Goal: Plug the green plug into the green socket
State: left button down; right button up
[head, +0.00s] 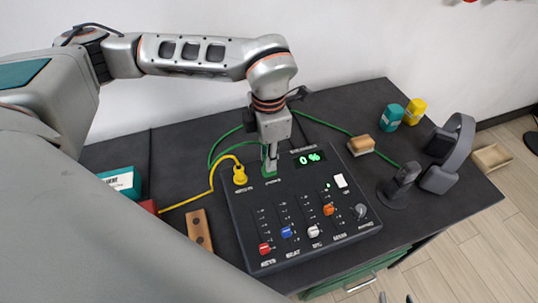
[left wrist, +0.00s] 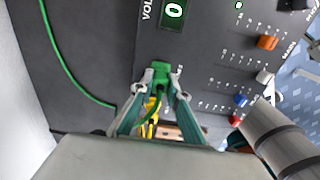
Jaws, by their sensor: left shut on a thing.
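My left gripper (head: 270,166) points down at the top left of the black mixer panel (head: 332,232). It is shut on the green plug (left wrist: 160,74), whose green cable (head: 213,150) loops away to the left. The plug is at the panel's top edge, where the green socket is hidden beneath it; I cannot tell whether the plug is seated. The left fingertips also show in the left wrist view (left wrist: 161,90). To its left, a yellow plug (head: 240,176) stands on the panel. My right gripper (head: 395,298) shows only its fingertips, apart, at the bottom edge.
The panel display (head: 310,159) reads 0%. Headphones (head: 448,155), a black handset (head: 400,182), a wooden brush (head: 361,145) and two small pots (head: 392,117) are to the right. A wooden block (head: 199,230) and a teal box (head: 122,182) are to the left.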

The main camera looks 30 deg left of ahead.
jog(key=shift+s+a+f, duration=0.1)
jog(key=shift+s+f, duration=0.05)
jog(key=shift+s, duration=0.4)
jog(key=shift+w, duration=0.15)
jog(key=shift+w+r, duration=0.25)
jog(key=shift+w, duration=0.15)
pick_arm(q)
jog(key=shift+p, duration=0.35)
pick_arm(e)
jog(key=shift+r, duration=0.25)
jog(key=shift+s+f, duration=0.25)
jog(key=shift+s, duration=0.15)
jog(key=shift+w+r, duration=0.1)
